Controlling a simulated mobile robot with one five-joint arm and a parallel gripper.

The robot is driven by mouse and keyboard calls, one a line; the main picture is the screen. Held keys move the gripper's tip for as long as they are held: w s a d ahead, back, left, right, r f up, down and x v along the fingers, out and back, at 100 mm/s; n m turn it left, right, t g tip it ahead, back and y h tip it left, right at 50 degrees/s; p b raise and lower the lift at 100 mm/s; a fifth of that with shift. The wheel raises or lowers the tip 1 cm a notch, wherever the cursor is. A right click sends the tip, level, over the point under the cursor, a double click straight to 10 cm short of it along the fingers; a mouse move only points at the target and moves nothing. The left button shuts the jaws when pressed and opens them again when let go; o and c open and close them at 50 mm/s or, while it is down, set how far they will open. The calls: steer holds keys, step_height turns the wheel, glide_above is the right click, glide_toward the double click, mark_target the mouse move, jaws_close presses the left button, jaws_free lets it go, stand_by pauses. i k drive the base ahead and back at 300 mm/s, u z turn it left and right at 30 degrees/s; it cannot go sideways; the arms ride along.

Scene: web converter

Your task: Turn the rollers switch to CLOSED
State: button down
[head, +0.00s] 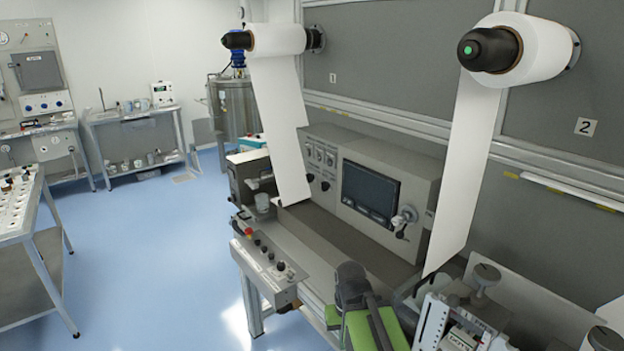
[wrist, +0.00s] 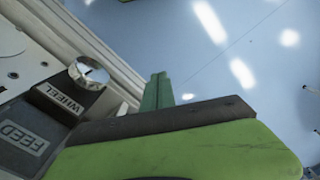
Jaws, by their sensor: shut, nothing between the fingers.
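I cannot make out which switch is the rollers switch; no ROLLERS label is readable. In the head view, a control box (head: 265,262) with several black knobs and a red button juts out at the machine's front left. A panel of small rotary switches (head: 320,155) sits left of the dark screen. My gripper (wrist: 157,90) is shut and empty, its green fingers together over the blue floor in the wrist view. The wrist view also shows a silver knob (wrist: 88,72) beside plates marked WHEEL and FEED, left of the fingers and apart from them.
Two white paper rolls (head: 278,40) (head: 525,48) hang above, with webs running down. A dark screen (head: 370,190) and a crank handle (head: 404,220) are on the machine face. A metal device (head: 450,315) stands at the lower right. Blue floor (head: 150,250) is open at left.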

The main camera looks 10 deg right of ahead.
mark_target(309, 177)
steer(key=z, duration=0.15)
steer(key=k, duration=0.35)
steer(key=u, duration=1.05)
steer(key=i, duration=1.9)
steer(key=u, duration=0.6)
steer(key=i, duration=0.5)
